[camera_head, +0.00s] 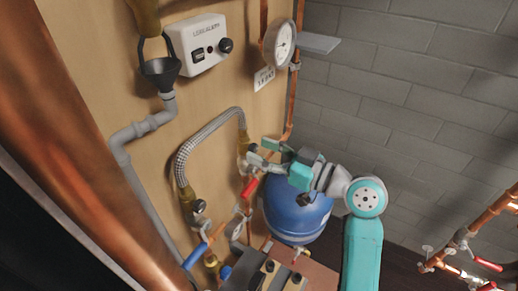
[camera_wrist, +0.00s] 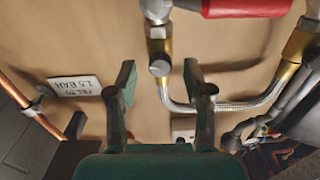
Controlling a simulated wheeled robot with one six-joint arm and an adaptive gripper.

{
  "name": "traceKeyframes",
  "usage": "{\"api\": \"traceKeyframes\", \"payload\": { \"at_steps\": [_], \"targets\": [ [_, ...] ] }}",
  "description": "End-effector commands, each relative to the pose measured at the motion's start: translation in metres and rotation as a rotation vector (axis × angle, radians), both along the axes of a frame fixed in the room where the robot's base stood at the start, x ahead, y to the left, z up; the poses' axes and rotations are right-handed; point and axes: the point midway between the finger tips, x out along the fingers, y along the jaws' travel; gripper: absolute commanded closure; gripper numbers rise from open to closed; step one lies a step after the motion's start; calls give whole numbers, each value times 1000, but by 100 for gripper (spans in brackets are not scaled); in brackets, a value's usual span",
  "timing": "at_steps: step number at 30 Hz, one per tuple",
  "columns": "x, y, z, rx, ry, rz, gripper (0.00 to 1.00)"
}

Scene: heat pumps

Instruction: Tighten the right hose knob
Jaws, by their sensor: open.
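The braided hose (camera_head: 205,135) arches along the wooden panel, with a brass fitting at each end. The right hose knob (camera_wrist: 160,68) is a small grey round knob on the brass fitting at the hose's right end. It shows at left of the hose in the inverted wrist view, and my gripper partly hides it in the head view. My gripper (camera_wrist: 160,78) is open and empty, with its teal fingers pointing at the panel. In the wrist view the knob appears between the two fingertips, apart from both; depth is unclear. The left hose knob (camera_head: 199,206) sits lower left.
A red valve handle (camera_head: 250,187) is just below my gripper; it also shows in the wrist view (camera_wrist: 245,8). A blue tank (camera_head: 297,215) stands below my wrist. A copper pipe (camera_head: 290,100) and gauge (camera_head: 280,43) are above. The panel left of the copper pipe has bare room.

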Motion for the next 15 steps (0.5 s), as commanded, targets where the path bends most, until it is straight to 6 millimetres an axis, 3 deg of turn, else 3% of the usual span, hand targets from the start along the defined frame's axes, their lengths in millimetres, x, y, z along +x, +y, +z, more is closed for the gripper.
{"api": "traceKeyframes", "payload": {
  "at_steps": [9,15],
  "targets": [
    [-34,-54,0,0,0,-6,49],
    [-50,-77,0,0,0,-4,49]
  ]
}}
